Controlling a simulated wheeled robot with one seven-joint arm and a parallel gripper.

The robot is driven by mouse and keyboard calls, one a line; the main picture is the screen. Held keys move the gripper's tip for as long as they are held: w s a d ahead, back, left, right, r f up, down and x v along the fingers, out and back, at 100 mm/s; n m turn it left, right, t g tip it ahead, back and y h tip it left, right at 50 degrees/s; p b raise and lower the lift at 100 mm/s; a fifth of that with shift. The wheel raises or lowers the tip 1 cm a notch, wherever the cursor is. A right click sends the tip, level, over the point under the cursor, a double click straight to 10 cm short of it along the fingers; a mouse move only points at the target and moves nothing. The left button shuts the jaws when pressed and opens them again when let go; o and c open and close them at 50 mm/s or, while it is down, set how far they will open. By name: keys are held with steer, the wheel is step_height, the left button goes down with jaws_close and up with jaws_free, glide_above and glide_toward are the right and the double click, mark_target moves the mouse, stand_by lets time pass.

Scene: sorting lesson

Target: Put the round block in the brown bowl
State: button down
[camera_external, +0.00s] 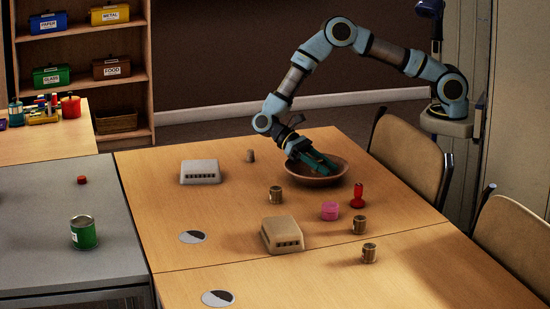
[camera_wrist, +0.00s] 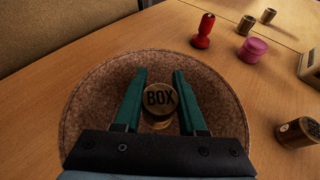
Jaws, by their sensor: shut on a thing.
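The round block (camera_wrist: 159,97) is a short brown cylinder with a dark-lettered "BOX" top. It shows between my green fingers in the wrist view; my gripper (camera_wrist: 160,85) is shut on it. The brown bowl (camera_external: 345,173) stands at the far right of the wooden table. My gripper (camera_external: 322,160) reaches down into the bowl's opening in the external view, where the block is hidden. The bowl's speckled inside (camera_wrist: 95,105) surrounds the fingers and block in the wrist view. I cannot tell whether the block touches the bowl's floor.
A red stamp-like piece (camera_external: 357,197) and a pink round tub (camera_external: 330,211) are close in front. A beige slotted box (camera_external: 281,235) lies nearer; chairs (camera_external: 413,160) line the right edge.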

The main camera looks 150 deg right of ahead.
steer(key=shift+c, duration=2)
jaws_free()
step_height(320, 180, up, 7)
steer(key=p, duration=0.5)
steer(key=shift+p, duration=0.4)
